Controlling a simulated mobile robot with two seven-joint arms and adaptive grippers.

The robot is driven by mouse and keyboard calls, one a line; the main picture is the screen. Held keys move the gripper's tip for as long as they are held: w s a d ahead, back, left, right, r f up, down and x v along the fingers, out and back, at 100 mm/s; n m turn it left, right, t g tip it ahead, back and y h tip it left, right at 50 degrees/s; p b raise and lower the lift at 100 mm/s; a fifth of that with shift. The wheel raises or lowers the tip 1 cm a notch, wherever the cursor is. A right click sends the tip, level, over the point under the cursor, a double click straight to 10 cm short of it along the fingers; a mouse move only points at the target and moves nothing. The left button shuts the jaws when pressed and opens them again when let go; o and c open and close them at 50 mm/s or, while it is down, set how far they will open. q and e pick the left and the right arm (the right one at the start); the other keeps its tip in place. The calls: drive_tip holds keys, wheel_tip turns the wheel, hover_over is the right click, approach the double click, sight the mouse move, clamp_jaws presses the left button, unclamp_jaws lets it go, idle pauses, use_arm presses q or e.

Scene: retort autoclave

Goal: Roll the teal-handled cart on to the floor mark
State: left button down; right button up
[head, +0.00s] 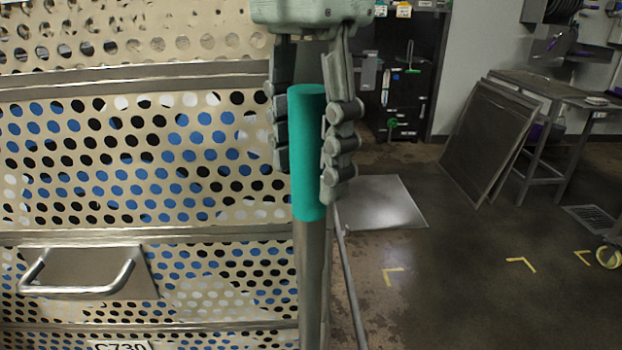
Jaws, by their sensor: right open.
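The cart's teal handle (308,155) stands upright on a grey metal post in the middle of the head view. The cart's perforated metal side (90,160) fills the left, with blue and black showing through its holes. My right gripper (306,180) points down from the top, open, with one finger on each side of the teal grip. The right finger looks very close to the grip; I cannot tell whether it touches. Yellow corner marks (520,263) lie on the floor at right. My left gripper is not in view.
A metal plate (380,203) lies on the floor behind the handle. Flat panels (488,140) lean against a metal table (550,88) at back right. A floor drain (592,218) and a yellow round object (608,256) are at the right edge. Open floor lies between.

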sight(309, 182)
drive_tip(key=shift+f, duration=1.55)
drive_tip(key=shift+c, duration=0.6)
clamp_jaws()
